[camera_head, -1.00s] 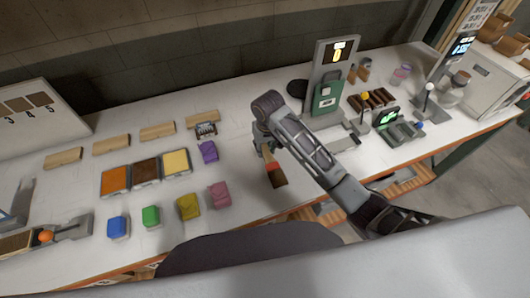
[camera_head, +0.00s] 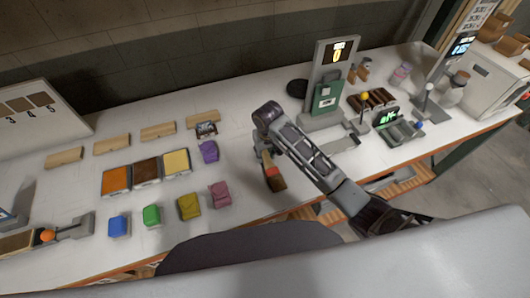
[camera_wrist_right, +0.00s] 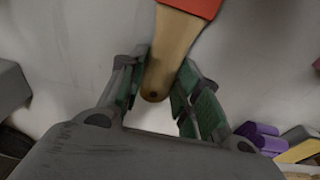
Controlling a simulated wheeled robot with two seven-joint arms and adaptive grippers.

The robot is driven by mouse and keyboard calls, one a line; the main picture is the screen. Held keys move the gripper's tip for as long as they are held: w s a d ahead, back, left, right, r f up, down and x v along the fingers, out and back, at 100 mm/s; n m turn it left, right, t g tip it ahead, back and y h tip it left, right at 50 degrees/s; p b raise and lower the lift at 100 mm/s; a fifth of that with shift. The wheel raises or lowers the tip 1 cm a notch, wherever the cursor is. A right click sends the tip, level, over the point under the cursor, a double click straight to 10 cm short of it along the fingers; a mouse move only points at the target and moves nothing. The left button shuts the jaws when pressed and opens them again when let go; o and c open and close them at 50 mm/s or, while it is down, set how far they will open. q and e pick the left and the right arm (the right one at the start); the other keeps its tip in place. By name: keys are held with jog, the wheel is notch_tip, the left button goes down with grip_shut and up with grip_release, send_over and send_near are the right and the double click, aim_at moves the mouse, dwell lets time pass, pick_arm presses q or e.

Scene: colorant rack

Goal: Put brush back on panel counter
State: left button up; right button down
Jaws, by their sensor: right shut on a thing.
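A brush with a wooden handle, a red band and dark bristles (camera_head: 275,180) hangs from my right gripper (camera_head: 264,151), bristles pointing down toward the front of the white counter (camera_head: 245,190). In the right wrist view the brush's wooden handle (camera_wrist_right: 168,55) lies between the green-padded fingers of my right gripper (camera_wrist_right: 160,92), with the red band at the top edge. The gripper is shut on the handle. Whether the bristles touch the counter, I cannot tell. My left gripper is not in view.
Colored blocks, among them a pink one (camera_head: 219,194) and a purple one (camera_head: 208,151), lie left of the brush. Three color trays (camera_head: 146,172) stand further left. A grey stand with a green panel (camera_head: 327,92) is behind my right arm. Bare counter surrounds the brush.

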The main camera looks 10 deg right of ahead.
jog(key=c, duration=1)
grip_release()
jog(key=shift+f, duration=0.1)
notch_tip(320, 180, up, 12)
jog(key=s, duration=0.1)
jog(key=shift+s, duration=0.2)
jog(key=shift+d, duration=0.1)
